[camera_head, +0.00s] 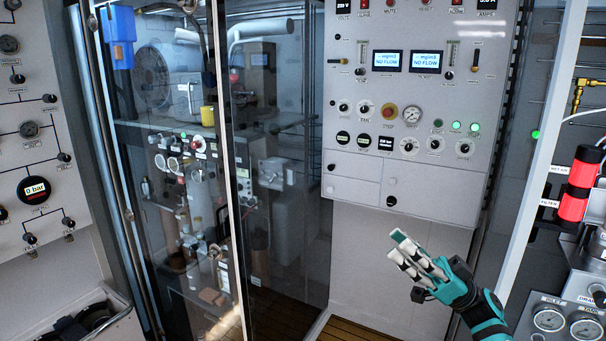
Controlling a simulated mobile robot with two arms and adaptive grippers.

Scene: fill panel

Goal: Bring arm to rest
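My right gripper (408,252) shows at the lower right in the head view, on a black and teal arm that comes in from the bottom right. Its light fingers point up and left, with a gap showing between them, and I see nothing held. It is in front of the pale wall below the grey control panel (456,180), apart from the panel in the picture. My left gripper and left arm are not in view.
A glass-doored cabinet (285,240) with equipment inside stands at the centre left. A gauge panel (85,150) is on the left. A red and black cylinder (573,207) and gauges (549,318) are at the right, close to my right arm. Wooden floor (350,331) shows at the bottom.

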